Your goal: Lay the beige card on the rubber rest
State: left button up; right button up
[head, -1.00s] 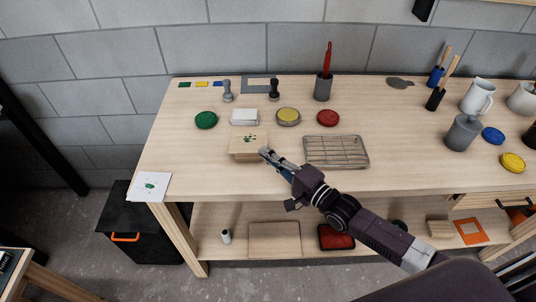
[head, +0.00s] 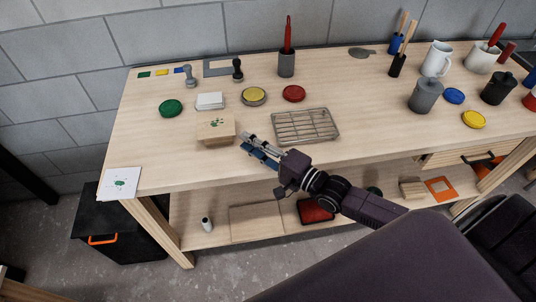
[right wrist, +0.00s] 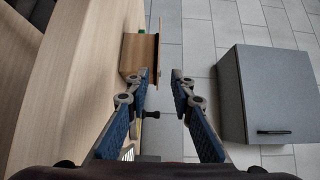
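The beige card (head: 216,126), with green prints on it, lies flat on top of a pale wooden block (head: 218,142) on the bench. In the right wrist view the card (right wrist: 157,54) shows as a thin edge along the block (right wrist: 137,55). My right gripper (head: 245,142) is open and empty, just right of the block's front right corner, apart from it. Its two fingers (right wrist: 164,80) stand apart in the wrist view. I cannot tell for sure which thing is the rubber rest. My left gripper is not in view.
Behind the block are a white pad (head: 210,101), a green lid (head: 171,108), a yellow tin (head: 254,96) and a red lid (head: 294,93). A wire rack (head: 306,126) stands close on the right. A printed white card (head: 120,183) lies at the left corner. Bench front left is clear.

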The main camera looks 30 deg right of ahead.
jog(key=v, duration=0.7)
jog(key=shift+s+b, duration=0.25)
jog(key=shift+b, duration=0.2)
